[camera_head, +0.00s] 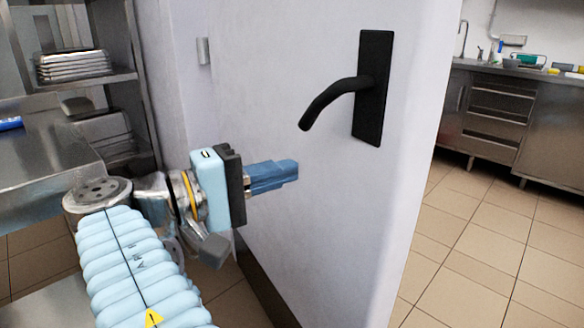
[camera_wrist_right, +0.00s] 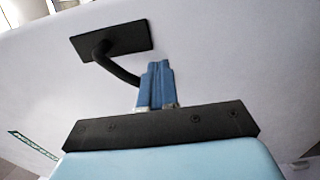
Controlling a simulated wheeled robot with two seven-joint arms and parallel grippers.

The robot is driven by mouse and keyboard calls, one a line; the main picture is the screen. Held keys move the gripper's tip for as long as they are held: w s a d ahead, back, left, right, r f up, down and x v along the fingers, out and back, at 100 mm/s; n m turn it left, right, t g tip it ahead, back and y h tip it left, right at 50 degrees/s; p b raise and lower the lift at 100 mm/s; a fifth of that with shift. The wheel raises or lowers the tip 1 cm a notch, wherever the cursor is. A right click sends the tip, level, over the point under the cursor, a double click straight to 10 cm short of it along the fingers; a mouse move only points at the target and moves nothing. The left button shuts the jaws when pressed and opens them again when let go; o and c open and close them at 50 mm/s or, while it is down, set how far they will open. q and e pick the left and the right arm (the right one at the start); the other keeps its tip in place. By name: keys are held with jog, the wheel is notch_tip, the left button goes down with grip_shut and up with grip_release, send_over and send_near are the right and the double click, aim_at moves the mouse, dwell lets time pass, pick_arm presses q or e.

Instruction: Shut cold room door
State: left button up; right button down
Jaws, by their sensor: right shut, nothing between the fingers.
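The cold room door (camera_head: 290,190) is a large white panel, standing open at an angle in the middle of the head view. A black lever handle (camera_head: 338,98) on a black plate sits near its right edge. My right gripper (camera_head: 290,171) is shut and empty, its blue fingers pointing at the door face below and left of the handle. In the right wrist view the shut fingers (camera_wrist_right: 156,75) are in front of the white door (camera_wrist_right: 230,65), with the handle (camera_wrist_right: 112,48) beyond and to the left. I cannot tell whether the fingertips touch the door. My left gripper is not in view.
Steel shelving (camera_head: 125,75) with stacked trays (camera_head: 72,66) stands at the left, beside a steel table (camera_head: 40,165). A steel counter (camera_head: 530,115) with drawers stands at the right rear. The tiled floor (camera_head: 480,240) right of the door is clear.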

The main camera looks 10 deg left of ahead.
aim_at(362, 151)
jog(key=x, duration=1.2)
jog(key=shift+f, duration=0.1)
